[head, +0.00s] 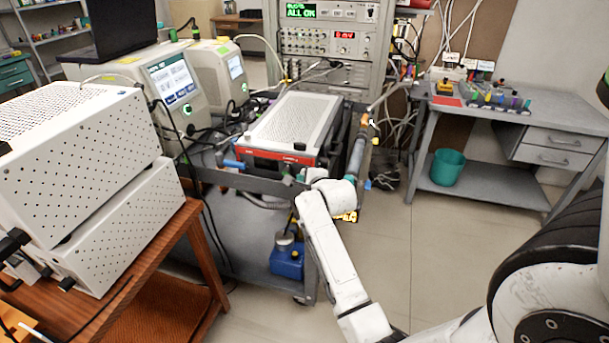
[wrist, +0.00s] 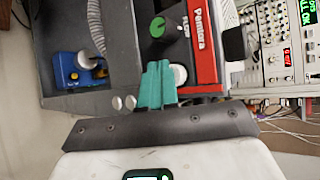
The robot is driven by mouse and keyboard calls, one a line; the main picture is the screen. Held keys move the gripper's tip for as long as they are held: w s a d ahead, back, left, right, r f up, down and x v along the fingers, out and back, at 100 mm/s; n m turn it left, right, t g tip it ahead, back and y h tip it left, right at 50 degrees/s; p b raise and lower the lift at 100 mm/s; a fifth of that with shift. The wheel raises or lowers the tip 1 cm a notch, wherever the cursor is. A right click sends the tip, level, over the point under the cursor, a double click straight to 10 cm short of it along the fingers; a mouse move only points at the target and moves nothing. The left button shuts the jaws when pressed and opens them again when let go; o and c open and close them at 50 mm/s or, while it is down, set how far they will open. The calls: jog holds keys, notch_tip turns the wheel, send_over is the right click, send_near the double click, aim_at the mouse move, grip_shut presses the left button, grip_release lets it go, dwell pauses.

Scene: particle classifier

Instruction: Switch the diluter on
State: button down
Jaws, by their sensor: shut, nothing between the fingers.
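A box with a perforated white top and a red front strip (head: 280,159) stands on the grey cart in the head view. It looks like the diluter, though no label I can read says so. Its red panel, lettered "Pemtora" and "FLOW" (wrist: 200,40), shows sideways in the wrist view with a green knob (wrist: 157,27) and a pale round part (wrist: 179,74). My gripper (wrist: 158,68) has teal fingers pressed together, empty. The tips appear close to the pale round part; I cannot tell whether they touch.
White perforated boxes (head: 95,190) are stacked on a wooden table at left. A blue container (head: 287,259) stands on the cart's lower shelf. An instrument rack (head: 325,42) stands behind. Cables and hoses surround the box. The floor (head: 420,235) right of the cart is clear.

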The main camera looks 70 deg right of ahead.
jog(key=shift+d, duration=0.75)
dwell(0.8)
jog(key=shift+a, duration=0.15)
jog(key=shift+a+p, duration=0.5)
jog(key=shift+a, duration=0.65)
jog(key=shift+a, duration=0.1)
jog(key=shift+s+a+p, duration=0.15)
jog(key=shift+a+p, duration=0.05)
jog(key=shift+a, duration=1)
jog(key=shift+s+a+p, duration=0.1)
jog(key=shift+a+p, duration=0.1)
jog(key=shift+a, duration=1)
